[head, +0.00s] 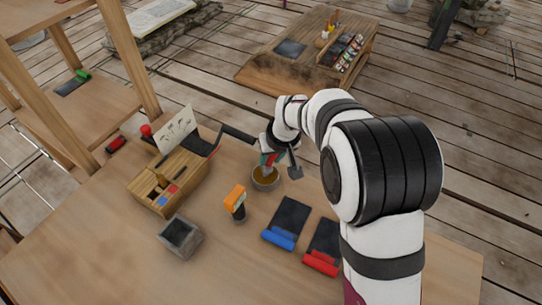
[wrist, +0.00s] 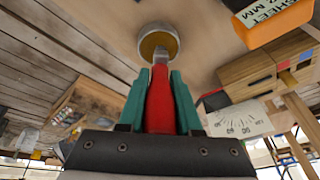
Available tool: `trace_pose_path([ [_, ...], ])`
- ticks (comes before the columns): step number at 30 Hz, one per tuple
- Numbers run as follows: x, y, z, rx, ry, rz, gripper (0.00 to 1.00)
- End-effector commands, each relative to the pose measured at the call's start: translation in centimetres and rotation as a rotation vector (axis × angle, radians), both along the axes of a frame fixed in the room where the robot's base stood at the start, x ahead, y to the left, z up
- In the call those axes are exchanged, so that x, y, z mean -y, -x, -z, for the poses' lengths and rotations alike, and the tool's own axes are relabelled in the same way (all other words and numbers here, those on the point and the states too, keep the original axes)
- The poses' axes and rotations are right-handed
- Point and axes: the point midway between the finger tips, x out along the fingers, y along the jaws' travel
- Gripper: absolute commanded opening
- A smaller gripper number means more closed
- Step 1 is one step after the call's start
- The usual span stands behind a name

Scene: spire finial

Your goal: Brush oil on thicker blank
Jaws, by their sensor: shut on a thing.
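My gripper (head: 268,158) is shut on a red-handled brush (wrist: 160,100), its teal fingers (wrist: 160,78) on both sides of the handle. The brush points at a round metal bowl of amber oil (head: 265,183), also in the wrist view (wrist: 158,40). The brush end overlaps the bowl; how deep it dips I cannot tell. Two dark flat pieces lie to the right of the bowl in the head view: one with a blue roll (head: 290,214), one with a red roll (head: 326,238). Which is thicker I cannot tell from here.
An orange-topped gauge (head: 236,198), labelled with sheet and MM (wrist: 272,20), stands left of the blue-rolled piece. The table front is clear.

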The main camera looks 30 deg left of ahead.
Motion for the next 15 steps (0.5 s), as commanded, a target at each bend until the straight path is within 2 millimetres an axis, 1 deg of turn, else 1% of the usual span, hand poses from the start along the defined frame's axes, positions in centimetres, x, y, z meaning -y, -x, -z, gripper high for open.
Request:
trace_pose_path([
  [15,0.01,0.02,0.64,-0.001,0.001,0.0,0.0],
])
